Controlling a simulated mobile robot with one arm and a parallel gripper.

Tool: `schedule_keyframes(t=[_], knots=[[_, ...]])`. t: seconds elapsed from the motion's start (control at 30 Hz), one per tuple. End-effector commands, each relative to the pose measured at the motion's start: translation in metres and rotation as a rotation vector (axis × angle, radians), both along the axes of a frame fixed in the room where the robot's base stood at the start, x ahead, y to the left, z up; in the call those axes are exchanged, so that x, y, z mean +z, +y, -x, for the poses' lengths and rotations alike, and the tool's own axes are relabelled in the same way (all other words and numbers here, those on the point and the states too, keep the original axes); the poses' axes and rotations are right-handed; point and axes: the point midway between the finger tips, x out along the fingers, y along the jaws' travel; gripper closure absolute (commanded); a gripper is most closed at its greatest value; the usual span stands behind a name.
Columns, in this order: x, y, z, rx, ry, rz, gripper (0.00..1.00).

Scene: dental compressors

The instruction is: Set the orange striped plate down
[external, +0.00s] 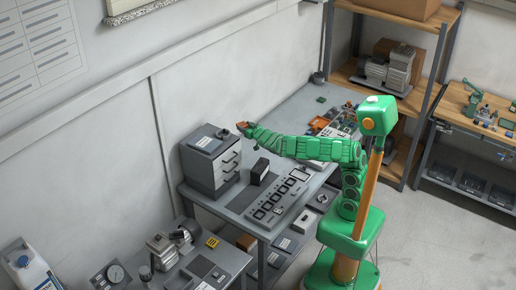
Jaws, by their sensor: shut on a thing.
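My gripper (246,130) is at the end of the green arm, which reaches left over the grey workbench (238,203). It is shut on a small orange-red thing (241,125), which I take to be the orange striped plate. Its stripes are too small to make out. The gripper and the held thing appear near the top right of the grey drawer cabinet (203,178). I cannot tell their exact height or whether the held thing touches anything.
A dark upright box (261,171) and a panel of switches or gauges (281,200) stand on the bench. A flat item (204,142) lies on the cabinet. A lower front bench holds metal parts and a yellow item (213,242). Wooden shelves (345,75) stand behind.

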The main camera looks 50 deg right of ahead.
Motion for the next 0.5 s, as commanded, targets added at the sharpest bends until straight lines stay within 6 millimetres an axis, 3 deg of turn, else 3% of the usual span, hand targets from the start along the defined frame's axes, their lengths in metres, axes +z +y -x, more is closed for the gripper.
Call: schedule_keyframes(t=[0.17, 0.37, 0.4, 0.5], knots=[[0.003, 0.002, -0.003, 0.013, 0.000, -0.001, 0.81], [0.019, 0.015, -0.022, 0.092, 0.000, -0.001, 0.81], [0.024, 0.019, -0.027, 0.114, -0.001, -0.002, 0.90], [0.037, 0.030, -0.038, 0.176, -0.001, -0.001, 0.89]])
